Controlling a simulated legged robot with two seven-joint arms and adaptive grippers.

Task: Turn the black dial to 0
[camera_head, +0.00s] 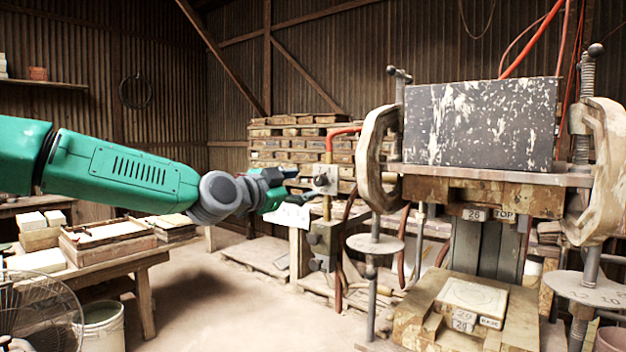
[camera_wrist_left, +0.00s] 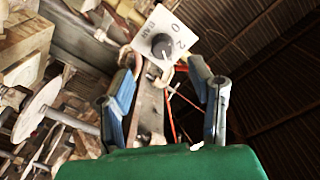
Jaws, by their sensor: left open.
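The black dial (camera_head: 321,180) sits on the front of a pale control plate (camera_head: 333,178) on a post left of the press. In the left wrist view the dial (camera_wrist_left: 163,46) is a round black knob on a white plate marked "0", "2" and "RAM". A pale mark shows on the knob's lower edge; I cannot tell exactly where it points. My left gripper (camera_head: 297,186) is just left of the dial. In the wrist view its fingers (camera_wrist_left: 162,72) are spread, with the dial beyond and between their tips, apparently not touched. My right gripper is not in view.
The large press (camera_head: 482,122) with pale side clamps stands at right, a tile mould (camera_head: 470,300) on its base. A red hose (camera_head: 340,131) runs beside the control post. A wooden table (camera_head: 110,262) and a fan (camera_head: 40,310) are at left. The floor between is clear.

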